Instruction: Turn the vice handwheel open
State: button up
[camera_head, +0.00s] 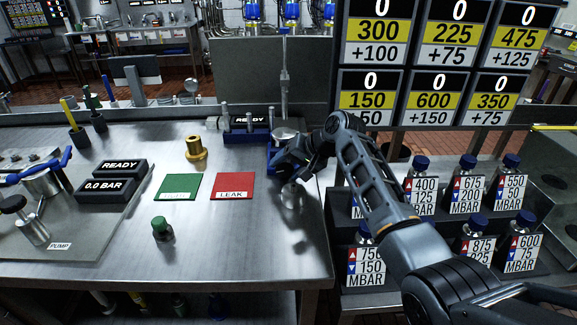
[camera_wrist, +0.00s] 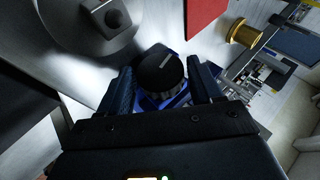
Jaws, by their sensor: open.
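The black round handwheel (camera_wrist: 163,72) with a white line on its face shows in the wrist view, in front of the blue vice body (camera_wrist: 150,103). My gripper (camera_wrist: 163,82) is open, with one finger on each side of the handwheel. I cannot tell whether the fingers touch it. In the head view my gripper (camera_head: 288,168) is at the right end of the steel bench, beside the blue vice (camera_head: 250,136). My gripper and arm hide the handwheel there.
A red LEAK pad (camera_head: 232,187), a green pad (camera_head: 177,187) and a brass fitting (camera_head: 195,149) lie left of my gripper. A silver round part (camera_head: 291,197) is just below my gripper. Several labelled bottles (camera_head: 421,187) stand right of my arm.

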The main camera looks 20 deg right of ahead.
jog(key=shift+c, duration=0.2)
jog(key=c, duration=0.7)
jog(key=shift+c, duration=0.2)
jog(key=shift+r, duration=0.1)
